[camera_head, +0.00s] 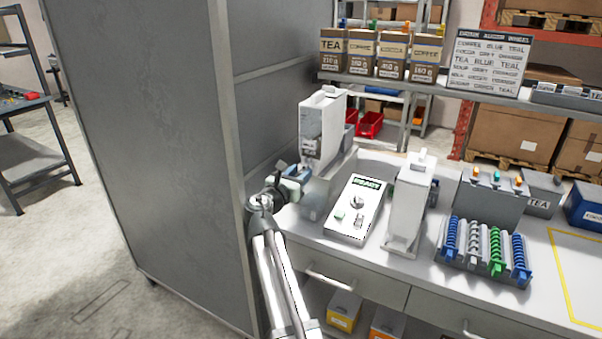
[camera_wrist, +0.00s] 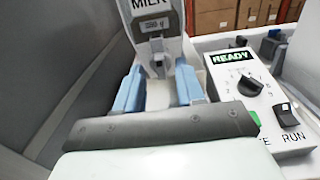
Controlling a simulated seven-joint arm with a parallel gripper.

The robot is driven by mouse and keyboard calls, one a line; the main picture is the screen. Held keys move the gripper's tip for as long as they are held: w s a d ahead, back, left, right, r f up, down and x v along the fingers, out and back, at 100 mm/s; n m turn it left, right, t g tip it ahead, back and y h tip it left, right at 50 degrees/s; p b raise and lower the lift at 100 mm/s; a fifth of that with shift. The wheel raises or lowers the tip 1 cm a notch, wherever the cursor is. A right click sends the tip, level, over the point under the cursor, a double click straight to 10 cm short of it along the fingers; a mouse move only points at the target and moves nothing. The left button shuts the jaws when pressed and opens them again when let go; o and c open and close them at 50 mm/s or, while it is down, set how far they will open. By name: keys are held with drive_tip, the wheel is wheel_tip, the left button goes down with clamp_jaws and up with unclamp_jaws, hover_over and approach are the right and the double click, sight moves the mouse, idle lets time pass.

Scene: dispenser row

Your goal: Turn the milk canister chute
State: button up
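The white milk canister (camera_head: 323,120) stands at the left end of the counter, beside the grey cabinet wall. Its MILK label (camera_wrist: 151,5) shows at the top of the wrist view. The grey chute (camera_wrist: 158,62) sits low on the canister's front, with a dark tip. My gripper (camera_wrist: 158,78) is open, with one blue finger to each side of the chute in the picture. I cannot tell whether either finger touches it. In the head view my gripper (camera_head: 291,181) is at the canister's lower front and partly hides the chute area.
A control box (camera_head: 345,222) with a READY display, a knob and a RUN switch stands close on the right. Beyond it are a second white canister (camera_head: 411,195) and a rack of coloured augers (camera_head: 480,278). The grey cabinet (camera_head: 165,130) closes off the left side.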

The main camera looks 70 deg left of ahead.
drive_tip(key=shift+w+a, duration=0.4)
drive_tip(key=shift+w, duration=0.05)
drive_tip(key=shift+c, duration=0.2)
clamp_jaws()
